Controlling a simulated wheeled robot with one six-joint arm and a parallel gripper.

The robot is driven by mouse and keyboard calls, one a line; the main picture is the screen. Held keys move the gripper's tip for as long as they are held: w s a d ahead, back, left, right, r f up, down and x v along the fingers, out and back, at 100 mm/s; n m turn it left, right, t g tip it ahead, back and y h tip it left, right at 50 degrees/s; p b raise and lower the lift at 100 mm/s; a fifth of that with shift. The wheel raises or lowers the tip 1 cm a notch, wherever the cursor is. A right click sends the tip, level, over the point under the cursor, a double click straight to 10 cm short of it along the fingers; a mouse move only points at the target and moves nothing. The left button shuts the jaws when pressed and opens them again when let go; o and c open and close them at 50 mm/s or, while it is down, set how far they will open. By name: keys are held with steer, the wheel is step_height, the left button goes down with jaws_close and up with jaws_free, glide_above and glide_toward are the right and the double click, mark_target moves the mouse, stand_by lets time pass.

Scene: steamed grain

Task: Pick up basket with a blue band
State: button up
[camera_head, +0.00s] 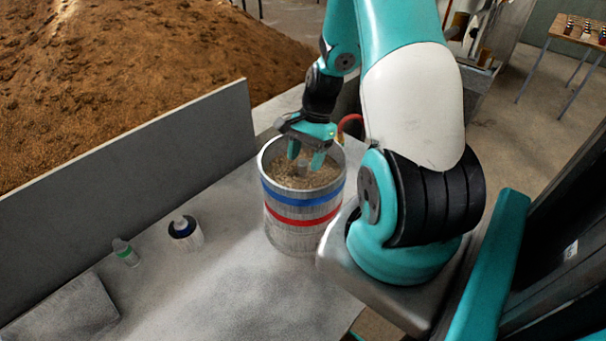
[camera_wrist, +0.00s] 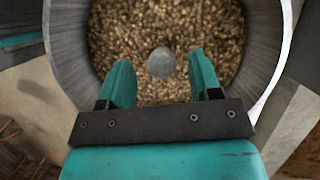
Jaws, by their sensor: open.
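The basket with a blue band (camera_head: 283,199) is a tall grey cylinder that also has a red band lower down. It stands upright on the grey table (camera_head: 200,285) and holds brown grain (camera_head: 285,174). My gripper (camera_head: 306,160) is over the basket's open top, pointing down. In the wrist view the two teal fingers of my gripper (camera_wrist: 160,72) are apart, with a small round grey knob (camera_wrist: 161,62) between and beyond them. The basket's rim (camera_wrist: 276,50) surrounds the grain there. I cannot tell whether the fingers touch the knob.
A small container with a dark blue band (camera_head: 186,232) and a smaller one with a green band (camera_head: 125,251) stand to the left. A low grey wall (camera_head: 140,150) runs behind them, with a brown grain heap (camera_head: 110,70) beyond. A flat grey slab (camera_head: 65,312) lies front left.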

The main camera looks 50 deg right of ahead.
mark_target(304, 161)
steer(key=shift+p+x, duration=0.75)
steer(key=shift+x, duration=1.45)
steer(key=shift+w, duration=0.1)
jaws_close()
